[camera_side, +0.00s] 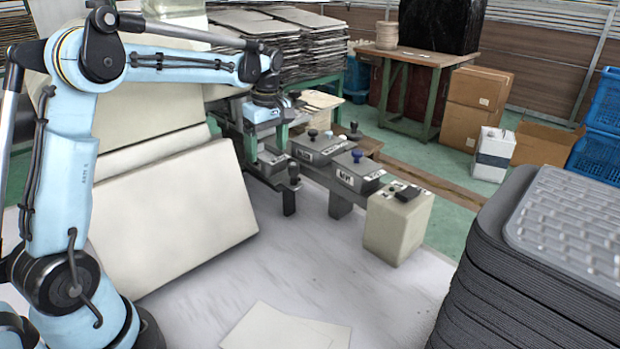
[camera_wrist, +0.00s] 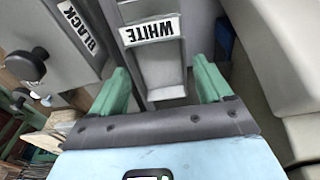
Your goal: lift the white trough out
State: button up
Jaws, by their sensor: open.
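The white trough (camera_wrist: 158,72) is a grey metal box with a "WHITE" label, upside down in the wrist view. My gripper (camera_wrist: 161,70) is open, with one green finger on each side of the trough's near end. I cannot tell whether the fingers touch it. In the side view my gripper (camera_side: 266,138) points down at the far left end of the row of troughs. The trough there is largely hidden behind my gripper and the parts in front of it.
A trough labelled "BLACK" (camera_wrist: 60,50) with a dark knob (camera_wrist: 26,66) stands close on the left in the wrist view. More knobbed troughs (camera_side: 350,172) and a beige block (camera_side: 397,225) continue the row. Leaning pale panels (camera_side: 175,215) stand left. Stacked grey trays (camera_side: 540,270) stand right.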

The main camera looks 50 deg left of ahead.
jog(key=shift+a+f, duration=0.1)
jog(key=shift+f, duration=1.35)
jog(key=c, duration=0.9)
jog(key=shift+c, duration=0.2)
jog(key=shift+r, duration=0.15)
